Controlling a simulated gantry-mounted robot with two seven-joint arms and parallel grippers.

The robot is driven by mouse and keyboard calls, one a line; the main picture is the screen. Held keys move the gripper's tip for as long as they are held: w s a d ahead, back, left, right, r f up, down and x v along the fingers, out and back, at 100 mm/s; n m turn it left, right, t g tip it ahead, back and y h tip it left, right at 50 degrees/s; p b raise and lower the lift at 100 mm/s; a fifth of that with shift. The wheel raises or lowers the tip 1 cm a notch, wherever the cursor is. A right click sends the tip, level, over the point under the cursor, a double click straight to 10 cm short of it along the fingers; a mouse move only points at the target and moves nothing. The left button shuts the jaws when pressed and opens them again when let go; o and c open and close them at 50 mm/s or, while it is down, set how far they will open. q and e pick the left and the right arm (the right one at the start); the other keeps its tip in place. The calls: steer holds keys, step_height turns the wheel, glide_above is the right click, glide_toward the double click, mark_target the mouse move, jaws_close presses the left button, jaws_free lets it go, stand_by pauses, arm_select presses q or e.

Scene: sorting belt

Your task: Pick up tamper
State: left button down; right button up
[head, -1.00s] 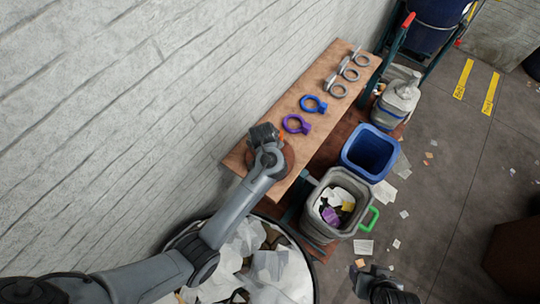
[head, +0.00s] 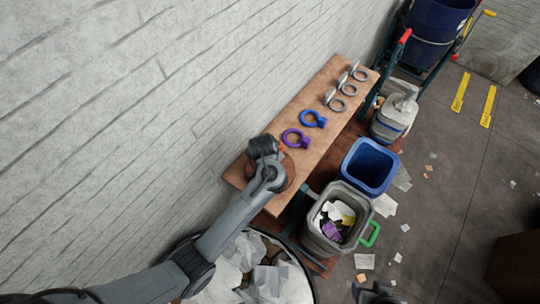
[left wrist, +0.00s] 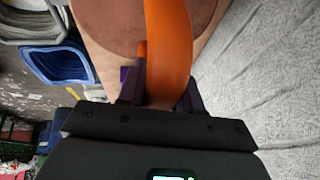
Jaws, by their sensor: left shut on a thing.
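The tamper shows in the left wrist view as an orange handle (left wrist: 168,50) over a round reddish-brown disc (left wrist: 110,22). In the head view its disc (head: 290,171) lies at the near end of the wooden shelf, partly hidden by my left arm. My left gripper (head: 268,147) is shut on the orange handle, with a dark finger on each side of it. I cannot tell whether the disc touches the shelf. My right gripper (head: 374,292) is at the bottom edge of the head view, cut off, and its jaws cannot be made out.
The wooden shelf (head: 322,92) along the wall also holds a purple ring (head: 297,138), a blue ring (head: 313,118) and several grey rings. Below it stand a blue bin (head: 370,165), a grey bin (head: 352,193) with scraps, and a round container of paper (head: 262,270).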

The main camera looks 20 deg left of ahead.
arm_select(q)
step_height(320, 180, up, 2)
steer(key=shift+w+r+p, duration=0.1)
steer(key=shift+r+p, duration=0.15)
steer(key=shift+p, duration=0.05)
steer(key=s+d+r+p, duration=0.3)
steer(key=d+r, duration=0.3)
steer(key=d, duration=0.5)
steer(key=shift+s+r+p, duration=0.2)
steer(key=shift+r+p, duration=0.1)
steer(key=shift+p, duration=0.2)
steer(key=shift+d, duration=0.1)
steer(key=c, duration=1.4)
jaws_free()
jaws_close()
steer(key=shift+m, duration=0.3)
